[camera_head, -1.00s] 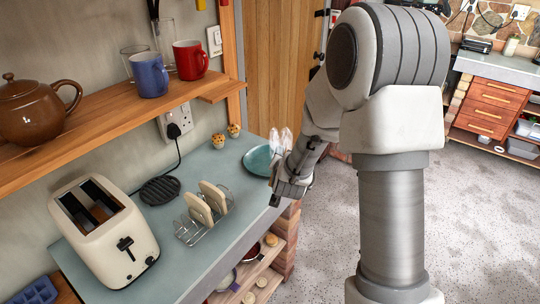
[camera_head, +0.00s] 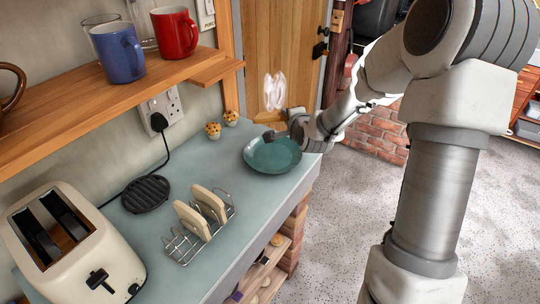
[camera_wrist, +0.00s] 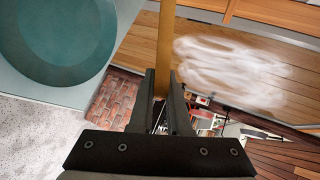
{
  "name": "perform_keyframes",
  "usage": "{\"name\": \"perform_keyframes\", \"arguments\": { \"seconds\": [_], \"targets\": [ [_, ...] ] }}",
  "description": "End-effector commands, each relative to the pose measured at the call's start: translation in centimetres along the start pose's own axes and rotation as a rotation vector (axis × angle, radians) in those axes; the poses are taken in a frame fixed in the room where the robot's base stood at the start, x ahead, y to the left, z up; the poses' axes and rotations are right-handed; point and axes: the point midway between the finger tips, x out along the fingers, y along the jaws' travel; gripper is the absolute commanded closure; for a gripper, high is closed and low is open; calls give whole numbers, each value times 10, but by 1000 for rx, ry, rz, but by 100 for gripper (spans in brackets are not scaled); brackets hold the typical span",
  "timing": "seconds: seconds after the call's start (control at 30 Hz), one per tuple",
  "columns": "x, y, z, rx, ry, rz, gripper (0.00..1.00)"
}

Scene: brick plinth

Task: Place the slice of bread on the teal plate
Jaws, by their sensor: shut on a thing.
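The teal plate (camera_head: 272,158) lies empty on the counter near its far right end. It also shows at the upper left of the wrist view (camera_wrist: 62,38). My gripper (camera_head: 276,135) is just above and beside the plate's far right rim. In the wrist view my gripper (camera_wrist: 161,95) is shut on a thin tan strip (camera_wrist: 165,35), which looks like the slice of bread seen edge-on. In the head view I cannot make out this slice against the wooden door. Two other bread slices (camera_head: 191,220) stand in the wire rack.
The wire toast rack (camera_head: 185,250), a black trivet (camera_head: 146,194), a cream toaster (camera_head: 75,245) and two muffins (camera_head: 213,131) are on the counter. A shelf (camera_head: 120,80) with mugs overhangs the left. A blurred white shape (camera_head: 273,91) shows above my gripper.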

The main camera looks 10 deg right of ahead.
Motion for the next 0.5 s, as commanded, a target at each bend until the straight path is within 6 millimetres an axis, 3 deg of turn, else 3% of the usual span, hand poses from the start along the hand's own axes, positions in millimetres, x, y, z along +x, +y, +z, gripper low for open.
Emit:
{"name": "perform_keyframes", "arguments": {
  "seconds": [0.03,0.1,0.5],
  "targets": [
    [6,14,1,18,-6,-6,100],
    [8,20,1,37,-13,-14,100],
    [14,35,3,63,-25,-25,100]
  ]
}}
